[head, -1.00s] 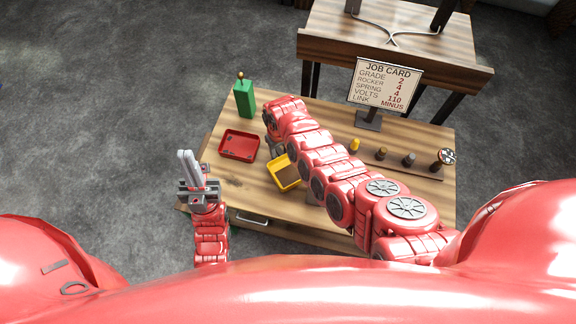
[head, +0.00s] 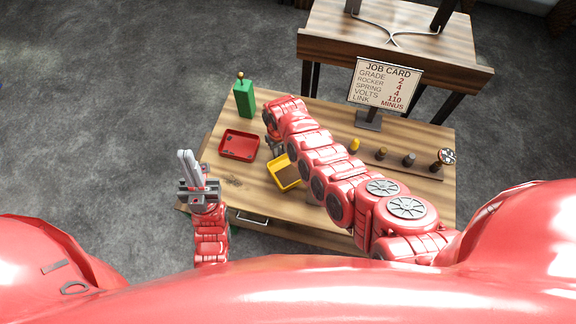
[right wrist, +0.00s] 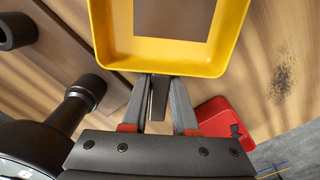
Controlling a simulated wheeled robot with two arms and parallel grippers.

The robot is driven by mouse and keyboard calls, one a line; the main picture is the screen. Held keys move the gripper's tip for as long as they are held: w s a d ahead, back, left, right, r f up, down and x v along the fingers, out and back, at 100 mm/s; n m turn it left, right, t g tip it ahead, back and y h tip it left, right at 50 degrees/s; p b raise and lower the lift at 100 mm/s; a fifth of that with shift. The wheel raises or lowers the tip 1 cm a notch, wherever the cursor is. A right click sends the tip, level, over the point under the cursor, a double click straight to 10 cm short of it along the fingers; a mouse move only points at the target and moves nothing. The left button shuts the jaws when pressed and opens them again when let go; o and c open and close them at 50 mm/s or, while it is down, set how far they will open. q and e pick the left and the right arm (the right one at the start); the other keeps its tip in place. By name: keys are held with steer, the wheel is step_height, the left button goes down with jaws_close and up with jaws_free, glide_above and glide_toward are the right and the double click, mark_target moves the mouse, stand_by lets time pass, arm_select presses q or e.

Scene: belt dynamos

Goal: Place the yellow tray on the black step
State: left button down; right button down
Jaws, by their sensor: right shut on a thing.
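The yellow tray (head: 290,184) has a brown patch on its floor and sits over the middle front of the wooden bench in the head view. It fills the top of the right wrist view (right wrist: 132,50). In the head view my right arm hides part of the grip, and I cannot tell whether the tray touches the bench. My left gripper (head: 187,153) is up at the bench's left front corner, empty, its fingers close together. I cannot make out the black step for certain.
A red tray (head: 239,157) lies left of the yellow one. A green box (head: 245,99) with a knob stands behind it. A job card sign (head: 384,85) stands at the back. Several small posts (head: 381,153) line the right side. The bench's left front is clear.

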stand_by(0.8)
steer(key=shift+r, duration=1.05)
step_height(320, 180, up, 26)
steer(key=p, duration=0.6)
steer(key=w+d+r+m+b, duration=0.2)
steer(key=w+d+r+b, duration=0.1)
steer(key=d, duration=0.5)
steer(key=w+d+r+m+b, duration=0.3)
steer(key=w+d+b, duration=0.3)
steer(key=d+b, duration=0.1)
steer(key=shift+d, duration=0.7)
steer(key=shift+w+a+r, duration=0.1)
steer(key=shift+w+a, duration=0.05)
